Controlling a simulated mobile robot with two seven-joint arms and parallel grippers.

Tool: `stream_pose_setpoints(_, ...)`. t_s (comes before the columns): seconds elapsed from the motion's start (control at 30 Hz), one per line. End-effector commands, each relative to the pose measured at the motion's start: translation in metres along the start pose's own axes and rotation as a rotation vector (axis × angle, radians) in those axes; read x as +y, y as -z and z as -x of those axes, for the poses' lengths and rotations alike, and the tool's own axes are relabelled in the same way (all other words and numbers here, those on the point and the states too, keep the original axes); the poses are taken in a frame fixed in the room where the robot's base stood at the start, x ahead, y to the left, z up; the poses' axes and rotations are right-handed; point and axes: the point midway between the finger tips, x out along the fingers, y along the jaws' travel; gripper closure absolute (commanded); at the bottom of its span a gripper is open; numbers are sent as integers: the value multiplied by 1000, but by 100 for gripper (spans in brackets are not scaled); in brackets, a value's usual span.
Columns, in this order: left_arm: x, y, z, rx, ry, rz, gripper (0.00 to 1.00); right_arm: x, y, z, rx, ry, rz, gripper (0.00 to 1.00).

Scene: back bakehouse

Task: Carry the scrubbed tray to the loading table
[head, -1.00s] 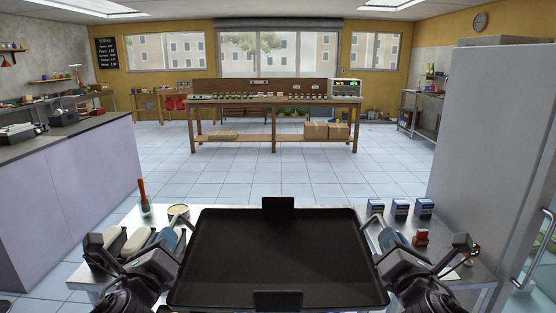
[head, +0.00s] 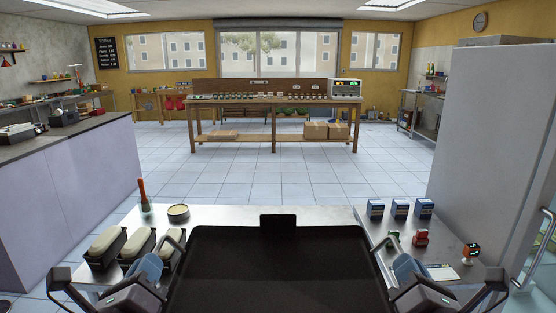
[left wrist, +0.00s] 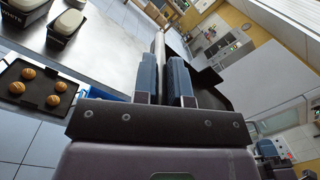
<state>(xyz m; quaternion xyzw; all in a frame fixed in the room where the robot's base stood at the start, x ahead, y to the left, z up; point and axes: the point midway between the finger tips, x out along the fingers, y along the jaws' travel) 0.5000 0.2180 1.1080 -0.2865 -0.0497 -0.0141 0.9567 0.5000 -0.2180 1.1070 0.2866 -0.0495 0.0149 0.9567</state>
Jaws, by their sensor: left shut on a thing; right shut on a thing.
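The tray (head: 280,270) is black, flat and rectangular, with a raised rim and an upright tab at its far edge. It is held in front of me at the bottom of the head view, over the near side of a steel table; its near edge is cut off. My left gripper (head: 170,255) is shut on its left side and my right gripper (head: 386,255) on its right side. In the left wrist view the blue-padded fingers of my left gripper (left wrist: 166,82) pinch the edge, with the dark tray (left wrist: 207,88) beyond. Which table is the loading table is unclear.
A wooden bench (head: 275,100) stands across clear tiled floor. A grey cabinet (head: 490,150) is at right, a counter (head: 70,200) at left.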

Motion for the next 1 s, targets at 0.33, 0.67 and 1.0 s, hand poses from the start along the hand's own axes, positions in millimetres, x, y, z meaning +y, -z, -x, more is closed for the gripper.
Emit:
stream_pose_setpoints(0.33,1,7,8,5,9,4,100,-1,7,8,5,-8,-4,100)
stream_pose_setpoints(0.67,12,24,29,5,7,5,100,-12,24,29,6,-8,-4,100)
stream_pose_setpoints(1.0,20,36,44,3,9,6,100,-20,36,44,4,-9,-4,100)
